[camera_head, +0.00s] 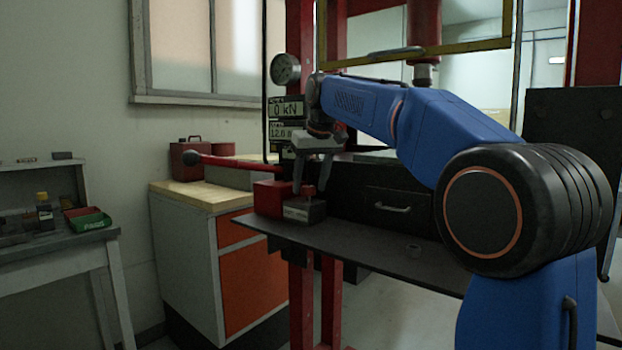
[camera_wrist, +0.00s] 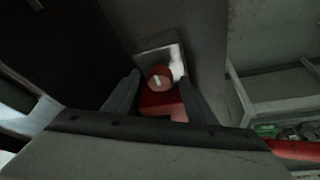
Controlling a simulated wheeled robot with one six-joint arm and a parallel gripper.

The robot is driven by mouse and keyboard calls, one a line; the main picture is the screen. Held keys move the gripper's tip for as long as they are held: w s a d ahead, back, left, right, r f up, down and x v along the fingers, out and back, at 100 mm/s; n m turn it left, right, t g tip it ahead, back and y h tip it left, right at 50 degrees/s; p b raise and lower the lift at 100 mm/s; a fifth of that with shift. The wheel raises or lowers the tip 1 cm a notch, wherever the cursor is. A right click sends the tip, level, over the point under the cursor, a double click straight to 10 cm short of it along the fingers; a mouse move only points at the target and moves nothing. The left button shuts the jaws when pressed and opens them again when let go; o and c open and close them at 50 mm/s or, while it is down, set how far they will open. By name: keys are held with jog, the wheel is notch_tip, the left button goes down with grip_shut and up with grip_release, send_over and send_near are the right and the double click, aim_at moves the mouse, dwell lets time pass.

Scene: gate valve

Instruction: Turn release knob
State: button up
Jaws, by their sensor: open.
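The release knob (camera_head: 309,191) is a small red knob on top of a metal block (camera_head: 304,212) on the dark shelf of the press. It also shows in the wrist view as a red round cap with a pale mark (camera_wrist: 159,78). My gripper (camera_head: 311,180) points down just above the block, its two fingers apart. In the wrist view the fingers (camera_wrist: 160,88) stand to the left and right of the knob, with gaps on both sides. I cannot tell how far the fingertips reach down beside it.
A red lever (camera_head: 225,161) with a ball end sticks out left of the block. A pressure gauge (camera_head: 285,69) and a display reading 0 kN (camera_head: 286,109) are behind. A cabinet (camera_head: 215,240) and a bench with a green tray (camera_head: 89,220) stand left. The shelf (camera_head: 390,246) is clear to the right.

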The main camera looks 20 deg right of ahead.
jog(key=v, duration=1.7)
jog(key=shift+r, duration=0.2)
jog(key=shift+s, duration=0.1)
